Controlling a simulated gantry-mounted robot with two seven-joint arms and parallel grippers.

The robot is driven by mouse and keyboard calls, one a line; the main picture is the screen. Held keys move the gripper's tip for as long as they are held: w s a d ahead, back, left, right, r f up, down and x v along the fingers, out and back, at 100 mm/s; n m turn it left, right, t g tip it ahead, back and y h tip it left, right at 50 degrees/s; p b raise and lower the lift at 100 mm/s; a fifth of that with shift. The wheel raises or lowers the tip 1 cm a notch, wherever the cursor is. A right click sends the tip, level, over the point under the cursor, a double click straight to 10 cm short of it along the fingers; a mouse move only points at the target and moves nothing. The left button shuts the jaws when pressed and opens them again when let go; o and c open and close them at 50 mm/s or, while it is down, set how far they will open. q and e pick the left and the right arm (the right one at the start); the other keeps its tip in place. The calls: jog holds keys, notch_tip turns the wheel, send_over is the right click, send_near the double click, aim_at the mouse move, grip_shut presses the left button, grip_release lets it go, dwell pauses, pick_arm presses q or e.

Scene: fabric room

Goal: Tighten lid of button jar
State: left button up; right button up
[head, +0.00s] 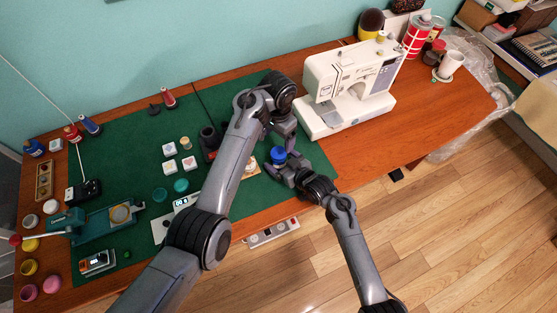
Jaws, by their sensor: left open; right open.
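The button jar appears to be the small thing with a round blue lid (278,154) near the front edge of the green mat; its body is mostly hidden. My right gripper (279,172) is open at the jar's near side, low beside its body; I cannot tell whether the fingers touch it. My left gripper (289,145) points down from above, open, just behind and to the right of the lid. It looks apart from the lid, but contact is hard to judge. My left forearm hides part of the mat.
The sewing machine (349,84) stands close on the right. The green mat (130,160) holds small boxes, teal lids (181,185) and a green press (108,222) to the left. Thread spools (168,98) stand at the back.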

pick_arm(q)
jog(key=shift+r+p, duration=0.9)
pick_arm(e)
jog(key=v, duration=1)
jog(key=shift+s+d+r, duration=0.1)
jog(key=shift+s+d, duration=0.15)
jog(key=shift+s, duration=0.05)
